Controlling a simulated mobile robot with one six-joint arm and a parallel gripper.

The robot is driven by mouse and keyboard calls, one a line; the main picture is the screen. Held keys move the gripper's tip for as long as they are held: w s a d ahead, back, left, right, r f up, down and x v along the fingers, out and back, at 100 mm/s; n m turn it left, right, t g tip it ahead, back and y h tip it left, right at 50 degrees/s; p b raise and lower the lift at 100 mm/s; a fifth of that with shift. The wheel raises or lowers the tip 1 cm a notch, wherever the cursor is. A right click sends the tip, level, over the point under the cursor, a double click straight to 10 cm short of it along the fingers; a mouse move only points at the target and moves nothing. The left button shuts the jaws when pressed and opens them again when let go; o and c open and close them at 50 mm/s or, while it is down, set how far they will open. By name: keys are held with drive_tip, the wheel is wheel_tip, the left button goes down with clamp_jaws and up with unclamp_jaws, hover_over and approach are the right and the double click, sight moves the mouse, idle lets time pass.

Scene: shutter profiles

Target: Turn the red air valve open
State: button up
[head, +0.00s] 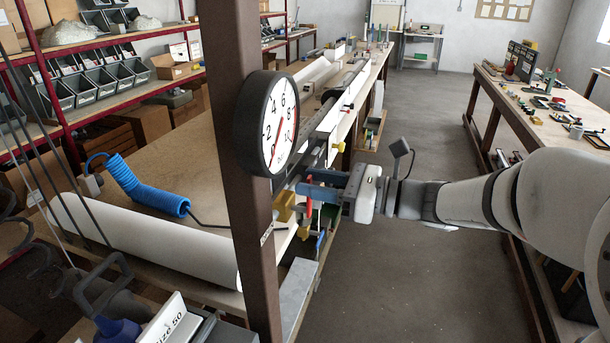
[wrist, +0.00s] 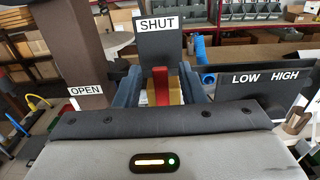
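The red valve handle (wrist: 160,84) stands upright in the wrist view, in line with the SHUT sign (wrist: 158,26) behind it. A yellow brass-coloured body (wrist: 176,92) shows beside it; the same colour shows at the bench edge in the head view (head: 284,206). My gripper (wrist: 161,82) is open, with one blue-grey finger on each side of the handle and a visible gap to each. The OPEN sign (wrist: 86,91) is at left in the wrist view.
A brown post (head: 238,170) carries a round gauge (head: 280,125) close to my gripper. A LOW/HIGH panel (wrist: 262,88) stands right of the fingers. A blue coiled hose (head: 145,185) and a white roll (head: 150,240) lie on the bench. The aisle floor (head: 400,270) is clear.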

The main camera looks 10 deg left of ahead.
sight(300, 207)
drive_tip(key=shift+w+a, duration=0.1)
drive_tip(key=shift+a, duration=1.55)
clamp_jaws()
drive_tip(key=shift+f, duration=0.15)
